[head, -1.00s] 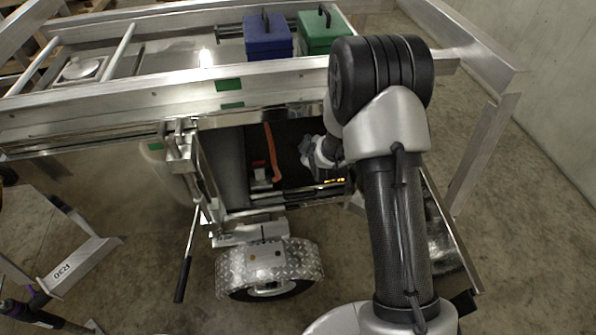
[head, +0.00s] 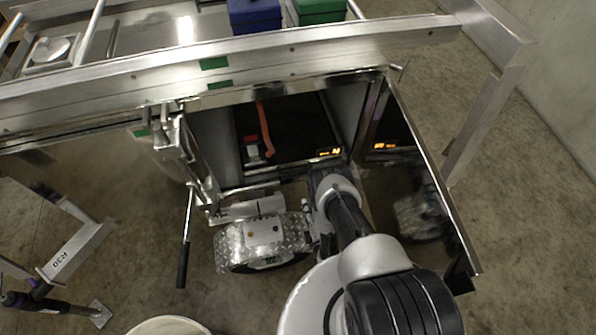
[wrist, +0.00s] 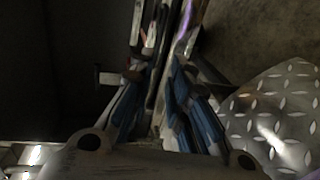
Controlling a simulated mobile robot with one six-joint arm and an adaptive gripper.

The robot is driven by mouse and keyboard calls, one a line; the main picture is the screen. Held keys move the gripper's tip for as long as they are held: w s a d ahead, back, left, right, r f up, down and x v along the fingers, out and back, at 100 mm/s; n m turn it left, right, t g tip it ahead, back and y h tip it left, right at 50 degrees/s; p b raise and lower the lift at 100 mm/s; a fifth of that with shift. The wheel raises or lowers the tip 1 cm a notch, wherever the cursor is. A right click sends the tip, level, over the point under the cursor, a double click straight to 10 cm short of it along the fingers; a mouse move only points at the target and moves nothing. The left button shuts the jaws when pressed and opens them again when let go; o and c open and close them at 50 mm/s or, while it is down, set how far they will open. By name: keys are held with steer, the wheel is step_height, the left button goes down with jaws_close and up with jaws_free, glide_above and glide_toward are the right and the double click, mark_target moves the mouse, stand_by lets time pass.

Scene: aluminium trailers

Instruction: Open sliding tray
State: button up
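The sliding tray (head: 300,123) is a dark flat tray inside the open compartment, with an orange-yellow label at its front right corner. An orange strap (head: 265,130) and a small red item lie on its left part. My gripper (head: 325,178) is low at the compartment's front edge, near the tray's front right corner. In the wrist view, its blue-padded fingers (wrist: 157,90) stand a short way apart, with thin metal edges running between and beyond them. The dark compartment is left of them. Whether the fingers grip an edge is unclear in the dim view.
An open shiny door (head: 405,185) hangs at the right of the compartment and mirrors the label. A lever handle (head: 184,240) hangs at the left. A diamond-plate fender (head: 262,238) is below. Blue (head: 255,14) and green (head: 318,10) boxes stand on top.

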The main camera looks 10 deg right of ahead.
steer(key=b, duration=0.6)
glide_toward(298, 174)
steer(key=w, duration=0.3)
steer(key=w+r, duration=0.1)
steer(key=w, duration=0.2)
steer(key=shift+w+a+r, duration=0.1)
steer(key=shift+w+r, duration=0.05)
steer(key=shift+w, duration=0.95)
steer(key=shift+c, duration=0.2)
jaws_close()
